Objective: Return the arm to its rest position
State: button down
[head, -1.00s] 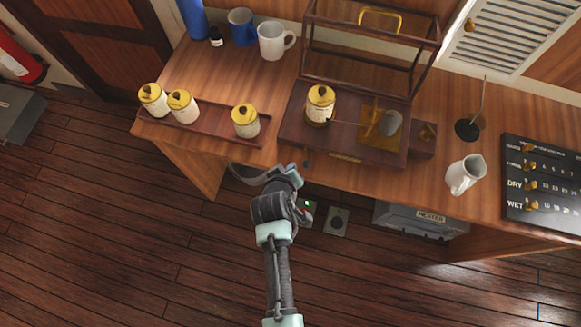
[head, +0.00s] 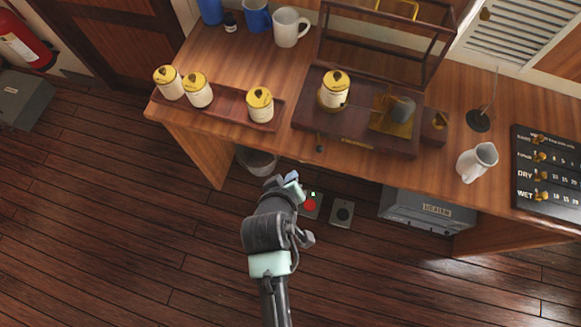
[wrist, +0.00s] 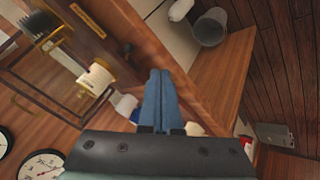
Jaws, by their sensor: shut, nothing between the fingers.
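My gripper (head: 290,183) is over the floor in front of the wooden desk, below the desk's front edge in the head view. In the wrist view its blue fingers (wrist: 158,98) are together with nothing between them. My arm comes up from the bottom of the head view, bent at the wrist. The gripper is apart from everything on the desk.
The desk (head: 225,62) holds a tray (head: 229,104) with yellow-lidded jars, a glass-framed case (head: 360,131) with another jar, mugs and a white pitcher (head: 477,162). A bin (head: 257,161) and heater (head: 428,211) stand under the desk.

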jog(key=shift+s+d+r, duration=0.15)
jog(key=shift+r, duration=0.1)
jog(key=shift+s, duration=0.1)
dwell(0.4)
jog(key=w+r+m+t, duration=0.1)
jog(key=w+r+t, duration=0.3)
jog(key=r, duration=0.7)
jog(key=w+a+r+m+t+y+b, duration=0.1)
jog(key=w+r+t, duration=0.1)
jog(key=w+r, duration=0.65)
jog(key=w+r+m+t, duration=0.2)
jog(key=w+r+t, duration=0.1)
jog(key=r, duration=1.1)
jog(key=s+r+t, duration=0.3)
jog(key=s+r, duration=0.1)
jog(key=r, duration=0.7)
jog(key=s+d+r+m+t+b, duration=0.1)
jog(key=s+r+t, duration=0.3)
jog(key=r, duration=0.6)
jog(key=s+r+m+t, duration=0.1)
jog(key=s+r+t, duration=0.2)
jog(key=r, duration=0.8)
jog(key=shift+s+d+r+t+y, duration=0.3)
jog(key=shift+s+y, duration=0.1)
jog(key=shift+s, duration=0.6)
